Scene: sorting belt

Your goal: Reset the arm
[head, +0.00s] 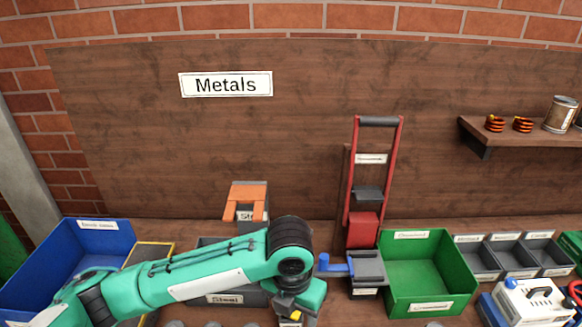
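My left arm (185,287) is teal with black joints. It reaches in from the lower left, bends at a black joint in the middle, and turns down toward the bottom edge. My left gripper (291,314) is only partly seen at the bottom, as dark and yellow parts below the wrist. Its fingertips are not clear, so I cannot tell whether it is open or holds anything. My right arm and gripper are not in view.
A blue bin (117,250) stands left and a green bin (441,247) right of centre. A grey bin labelled Steel (225,299) is partly behind my arm. A red-handled frame (351,190), an orange two-pronged piece (246,194), grey trays (485,273) and a white-blue device (532,304) stand nearby.

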